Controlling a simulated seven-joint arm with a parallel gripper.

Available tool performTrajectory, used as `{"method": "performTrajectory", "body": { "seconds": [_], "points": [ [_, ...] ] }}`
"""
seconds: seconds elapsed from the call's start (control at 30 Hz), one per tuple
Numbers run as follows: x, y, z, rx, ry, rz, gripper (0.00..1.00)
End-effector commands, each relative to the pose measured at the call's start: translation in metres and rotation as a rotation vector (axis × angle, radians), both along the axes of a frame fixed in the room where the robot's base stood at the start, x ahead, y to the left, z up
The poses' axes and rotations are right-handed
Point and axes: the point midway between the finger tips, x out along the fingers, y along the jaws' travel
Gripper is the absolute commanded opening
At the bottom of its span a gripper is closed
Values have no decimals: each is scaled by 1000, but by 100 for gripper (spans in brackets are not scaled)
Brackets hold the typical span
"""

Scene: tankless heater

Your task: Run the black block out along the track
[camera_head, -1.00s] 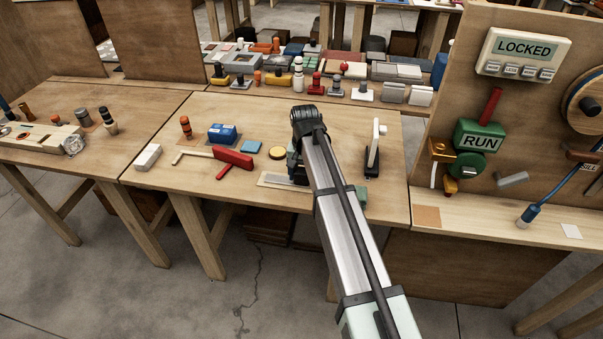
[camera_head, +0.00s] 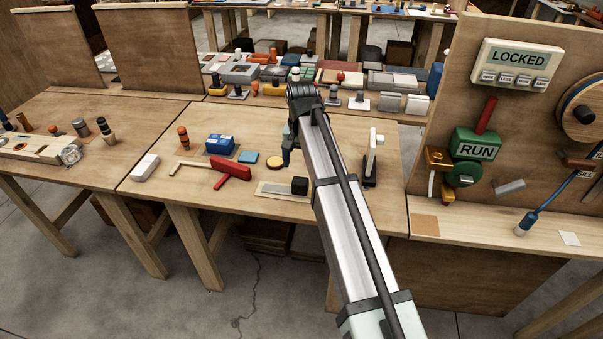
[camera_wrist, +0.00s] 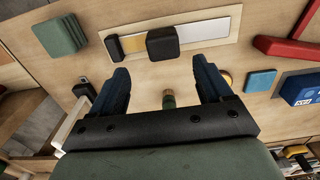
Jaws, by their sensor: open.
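The black block (camera_head: 299,186) sits on the right part of the pale flat track (camera_head: 272,189) near the front of the middle table. In the head view my gripper (camera_head: 288,157) is above and behind the block, partly hidden by my arm.
A red T-shaped piece (camera_head: 233,172), a blue box (camera_head: 220,144), a blue pad (camera_head: 248,156) and a yellow disc (camera_head: 275,161) lie left of my arm. A white upright piece on a dark base (camera_head: 371,160) stands to the right. A green block (camera_wrist: 60,34) lies near the track.

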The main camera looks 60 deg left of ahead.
Motion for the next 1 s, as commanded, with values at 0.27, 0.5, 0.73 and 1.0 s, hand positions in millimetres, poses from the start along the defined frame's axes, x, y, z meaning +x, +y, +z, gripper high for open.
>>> {"method": "performTrajectory", "body": {
  "seconds": [0.27, 0.5, 0.73, 1.0],
  "points": [
    [1, 0, 36, 1, -1, 0, 79],
    [0, 0, 44, -1, -1, 0, 79],
    [0, 0, 44, -1, -1, 0, 79],
    [0, 0, 44, -1, -1, 0, 79]
  ]
}}
